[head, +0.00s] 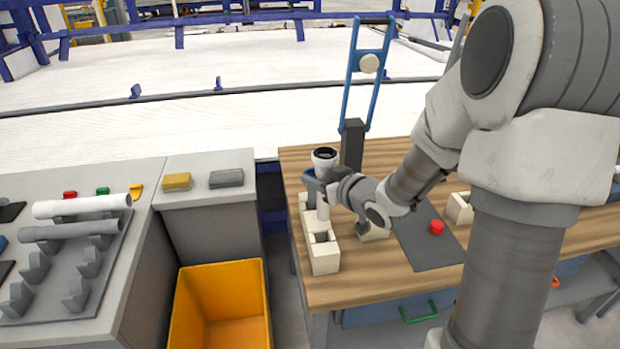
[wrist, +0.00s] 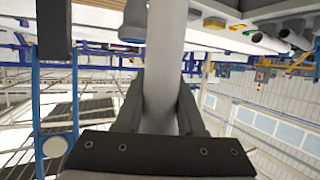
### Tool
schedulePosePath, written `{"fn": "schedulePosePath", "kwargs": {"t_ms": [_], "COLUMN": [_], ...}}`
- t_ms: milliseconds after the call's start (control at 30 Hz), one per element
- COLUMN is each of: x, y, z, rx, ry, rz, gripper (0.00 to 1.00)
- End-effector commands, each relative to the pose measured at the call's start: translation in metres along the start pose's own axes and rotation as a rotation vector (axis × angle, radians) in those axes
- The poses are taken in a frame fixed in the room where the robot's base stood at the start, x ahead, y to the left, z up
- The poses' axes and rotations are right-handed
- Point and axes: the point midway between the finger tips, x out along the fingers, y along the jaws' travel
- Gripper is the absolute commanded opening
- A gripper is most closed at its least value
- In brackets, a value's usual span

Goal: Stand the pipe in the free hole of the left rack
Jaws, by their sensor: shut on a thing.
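The left rack (head: 325,260) is a cream block on the left end of the wooden table. A dark square opening shows in its near end. My gripper (head: 322,186) is shut on a white pipe (head: 323,159) and holds it upright over the rack, flared end up. The pipe also shows between the fingers (wrist: 162,110) in the wrist view (wrist: 165,60). Its lower end is close to the rack; I cannot tell whether it is in a hole. A grey flared pipe end (wrist: 133,22) shows beside it in the wrist view.
A dark post with a blue frame (head: 352,145) stands just behind the rack. Another cream block (head: 460,208) and a dark mat (head: 428,247) with a red button (head: 437,227) lie to the right. A yellow bin (head: 222,310) and a bench with pipes (head: 82,206) are left.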

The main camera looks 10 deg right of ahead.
Motion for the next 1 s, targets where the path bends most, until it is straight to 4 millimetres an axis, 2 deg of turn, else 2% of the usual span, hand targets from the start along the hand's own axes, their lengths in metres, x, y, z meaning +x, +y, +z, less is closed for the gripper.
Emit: {"fn": "schedulePosePath", "kwargs": {"t_ms": [667,733,1000], "x": [0.018,0.017,0.019], "y": [0.000,0.000,0.000], "z": [0.049,0.044,0.050], "rx": [0.001,0.000,0.000], "ry": [0.001,0.001,0.001], "rz": [-0.001,0.000,-0.001], "gripper": [0.00,0.00,0.00]}}
